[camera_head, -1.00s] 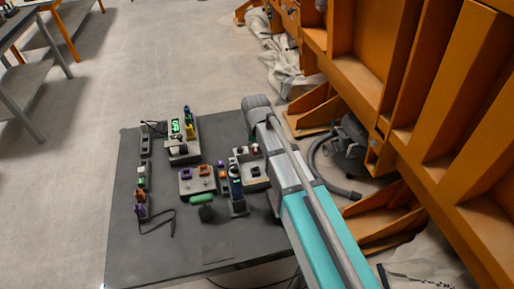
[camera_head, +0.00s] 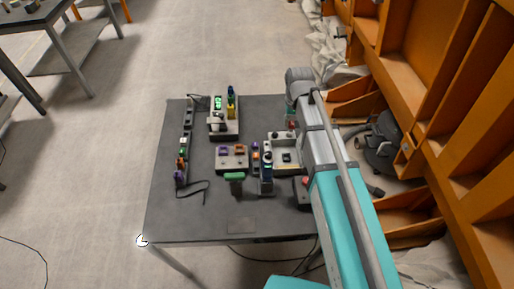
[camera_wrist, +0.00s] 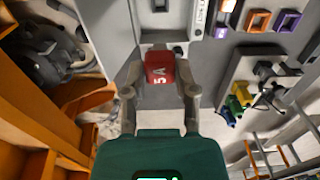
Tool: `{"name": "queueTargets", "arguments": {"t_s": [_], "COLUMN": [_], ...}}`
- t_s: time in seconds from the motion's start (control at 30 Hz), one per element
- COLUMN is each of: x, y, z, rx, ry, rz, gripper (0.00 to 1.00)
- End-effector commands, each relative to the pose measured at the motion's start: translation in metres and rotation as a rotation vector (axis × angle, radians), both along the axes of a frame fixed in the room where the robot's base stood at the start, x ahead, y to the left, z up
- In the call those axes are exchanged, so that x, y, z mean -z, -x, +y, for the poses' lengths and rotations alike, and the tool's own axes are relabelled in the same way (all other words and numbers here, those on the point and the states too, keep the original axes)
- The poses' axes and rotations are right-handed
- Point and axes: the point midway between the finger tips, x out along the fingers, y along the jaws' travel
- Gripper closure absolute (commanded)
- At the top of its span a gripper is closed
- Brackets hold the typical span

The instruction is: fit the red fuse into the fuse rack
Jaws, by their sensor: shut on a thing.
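My gripper (camera_wrist: 160,92) is shut on the red fuse (camera_wrist: 160,68), a red block marked "5A", in the wrist view. The fuse hangs between the two fingertips over the edge of a grey tray-like housing (camera_wrist: 178,38). That housing (camera_head: 270,140) also shows in the head view, with a dark square block inside. A narrow strip with orange and purple parts (camera_head: 255,150) stands at its left. I cannot tell for sure which of these is the fuse rack. In the head view my arm hides most of the gripper.
A block with purple and orange square sockets (camera_head: 232,165) sits left of the strip. A box with yellow and green parts (camera_head: 224,130) stands behind it. Orange steel framework (camera_head: 435,120) borders the table's right side.

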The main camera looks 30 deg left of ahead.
Motion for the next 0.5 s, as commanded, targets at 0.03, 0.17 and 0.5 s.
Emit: {"name": "queueTargets", "arguments": {"t_s": [0.03,0.17,0.5], "x": [-0.018,-0.040,-0.088], "y": [0.000,0.000,0.000], "z": [0.000,0.000,0.000], "rx": [0.000,0.000,0.000], "ry": [0.000,0.000,0.000], "rz": [0.000,0.000,0.000], "gripper": [1.00,1.00,1.00]}}
